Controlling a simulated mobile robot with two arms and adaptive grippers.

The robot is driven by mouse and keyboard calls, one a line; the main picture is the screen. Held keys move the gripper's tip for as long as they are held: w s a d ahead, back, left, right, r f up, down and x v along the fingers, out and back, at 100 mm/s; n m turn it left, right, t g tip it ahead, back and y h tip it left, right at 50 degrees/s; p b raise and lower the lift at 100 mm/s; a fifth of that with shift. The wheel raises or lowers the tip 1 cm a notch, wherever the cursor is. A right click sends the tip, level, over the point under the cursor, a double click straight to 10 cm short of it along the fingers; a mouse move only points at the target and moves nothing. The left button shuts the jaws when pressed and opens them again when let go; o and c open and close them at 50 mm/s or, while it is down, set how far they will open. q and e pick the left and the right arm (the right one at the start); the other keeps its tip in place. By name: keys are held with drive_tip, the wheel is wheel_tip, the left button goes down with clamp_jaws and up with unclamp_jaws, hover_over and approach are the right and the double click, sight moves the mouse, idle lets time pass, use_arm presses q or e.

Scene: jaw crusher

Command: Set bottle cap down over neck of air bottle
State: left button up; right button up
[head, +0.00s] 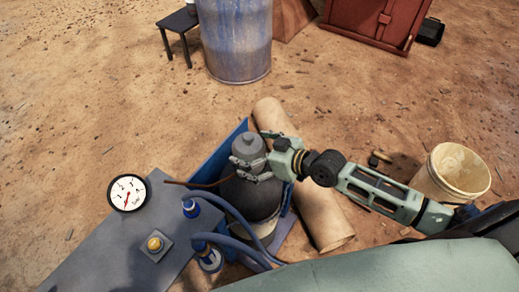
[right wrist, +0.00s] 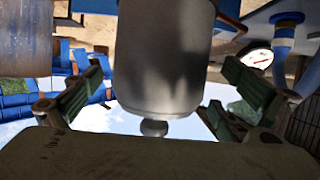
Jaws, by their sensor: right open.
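The bottle cap (head: 247,145) is a grey cylinder with a small knob on top, upright above the dark air bottle (head: 250,198). It fills the middle of the right wrist view (right wrist: 163,60), upside down there, with its knob towards the bottom. My right gripper (head: 251,166) is around the cap from the right, its fingers open. In the wrist view the fingers stand apart from the cap on both sides. The bottle's neck is hidden, so I cannot see how the cap's lower rim meets it. My left gripper is not in view.
Blue hoses (head: 238,222) and a thin brown pipe (head: 203,184) run close to the bottle. A grey bench with a pressure gauge (head: 129,193) is at left. A tan cylinder (head: 325,215) lies at right, with a bucket (head: 455,172) beyond. A blue drum (head: 236,40) stands behind.

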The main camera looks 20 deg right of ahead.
drive_tip(key=v, duration=1.1)
drive_tip(key=shift+s+d+r, duration=0.15)
drive_tip(key=shift+s+d, duration=0.1)
drive_tip(key=s+d+f+m+h+p, duration=0.1)
drive_tip(key=d+f+h, duration=0.1)
drive_tip(key=d+f, duration=0.45)
drive_tip(key=s+d+f+m+g+h, duration=0.1)
drive_tip(key=d+f+m+h, duration=0.15)
drive_tip(key=f, duration=0.65)
drive_tip(key=d+f+m+h+p, duration=0.1)
drive_tip(key=d+f+h, duration=0.1)
drive_tip(key=d+f, duration=0.45)
drive_tip(key=s+a+f+g+h, duration=0.1)
drive_tip(key=s+a+f+g, duration=0.15)
drive_tip(key=s+f, duration=0.7)
drive_tip(key=s+a+f+g+h, duration=0.1)
drive_tip(key=s+f+g, duration=0.2)
drive_tip(key=s+f, duration=0.6)
drive_tip(key=s+a+f+g, duration=0.1)
drive_tip(key=s+a+f, duration=0.1)
drive_tip(key=s, duration=0.3)
drive_tip(key=s+a+f+g, duration=0.1)
drive_tip(key=s+a+f, duration=0.1)
drive_tip(key=s+a, duration=0.2)
drive_tip(key=s+a+f+g+p, duration=0.1)
drive_tip(key=s+a+f, duration=0.2)
drive_tip(key=s, duration=0.3)
drive_tip(key=shift+a, duration=0.5)
drive_tip(key=shift+s+m+y, duration=0.15)
drive_tip(key=shift+m+y, duration=0.1)
